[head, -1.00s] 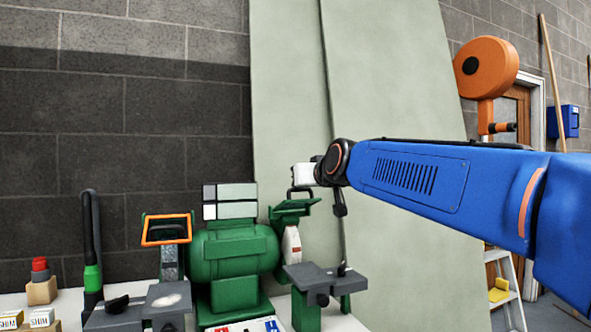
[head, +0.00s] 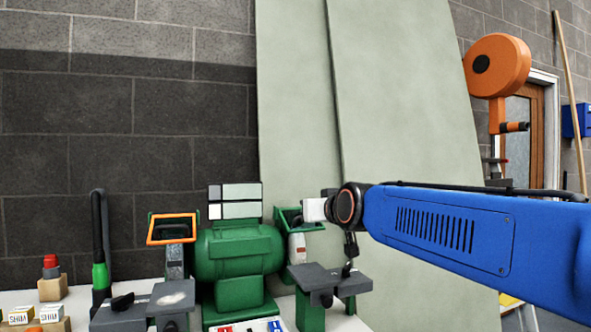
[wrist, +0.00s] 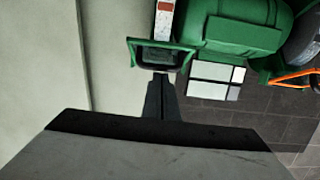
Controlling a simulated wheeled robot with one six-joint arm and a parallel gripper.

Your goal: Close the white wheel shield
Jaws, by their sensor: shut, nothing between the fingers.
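The bench grinder (head: 236,254) is green and stands on the bench. Its white wheel (head: 298,246) is on the right, with the green-framed shield (head: 283,220) above it. In the wrist view, the shield (wrist: 135,50) is a green frame around a dark pane, and the white wheel (wrist: 166,20) shows beyond it. My gripper (wrist: 160,77) is shut and empty, its fingertips at the near edge of the shield frame; whether they touch it I cannot tell. In the head view, the fingertips are not clear behind the white wrist part.
The orange-framed shield (head: 172,243) is at the grinder's left wheel. A grey tool rest (head: 330,278) sits below the white wheel. A black-and-green hose stand (head: 99,275) and small boxes (head: 38,314) are on the left. Pale panels (head: 400,120) lean behind.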

